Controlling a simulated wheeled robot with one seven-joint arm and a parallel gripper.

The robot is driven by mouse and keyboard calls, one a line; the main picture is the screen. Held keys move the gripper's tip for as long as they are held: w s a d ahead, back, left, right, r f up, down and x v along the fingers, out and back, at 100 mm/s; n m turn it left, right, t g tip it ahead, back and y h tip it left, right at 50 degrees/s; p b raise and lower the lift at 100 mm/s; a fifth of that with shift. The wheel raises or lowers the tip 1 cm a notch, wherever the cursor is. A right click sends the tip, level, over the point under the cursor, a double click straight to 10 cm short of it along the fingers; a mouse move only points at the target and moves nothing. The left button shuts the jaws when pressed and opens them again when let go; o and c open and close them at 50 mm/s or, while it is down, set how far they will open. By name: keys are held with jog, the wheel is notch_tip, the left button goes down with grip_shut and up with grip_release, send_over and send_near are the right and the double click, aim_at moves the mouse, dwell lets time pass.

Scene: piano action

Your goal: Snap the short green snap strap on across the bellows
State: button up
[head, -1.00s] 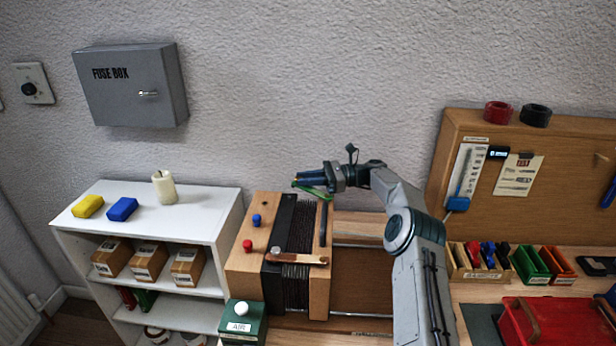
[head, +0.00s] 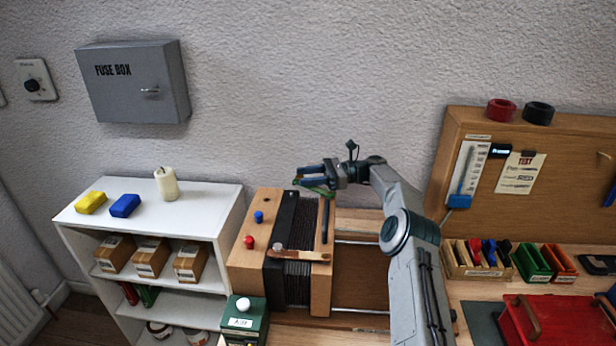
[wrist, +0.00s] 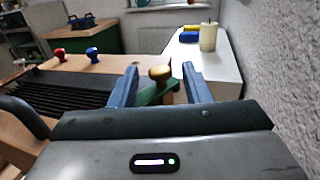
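The bellows (head: 300,225) is a black pleated block between wooden end boards, and its pleats show at the left of the wrist view (wrist: 75,87). The short green strap (head: 322,192) is at the far end of the bellows, just below my gripper (head: 298,176). In the wrist view the green strap (wrist: 152,94) lies between my two blue fingers, beside a brass knob (wrist: 160,73). My fingers stand apart, with gaps beside the strap. Whether both strap ends are snapped is hidden by the gripper.
A brown strap (head: 305,256) crosses the near part of the bellows. Red (head: 249,242) and blue (head: 259,217) knobs stand on the left board. A green box (head: 246,318) stands in front. The white shelf (head: 215,195) with a candle (head: 166,184) is at left; the wall is behind.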

jog(key=shift+r, duration=0.15)
jog(key=s+d+r+b, duration=0.2)
jog(key=s+d+r, duration=0.2)
jog(key=d+r, duration=0.6)
jog(key=shift+s+d+r+b, duration=0.3)
jog(key=shift+s+d+r, duration=0.05)
jog(key=shift+r, duration=0.05)
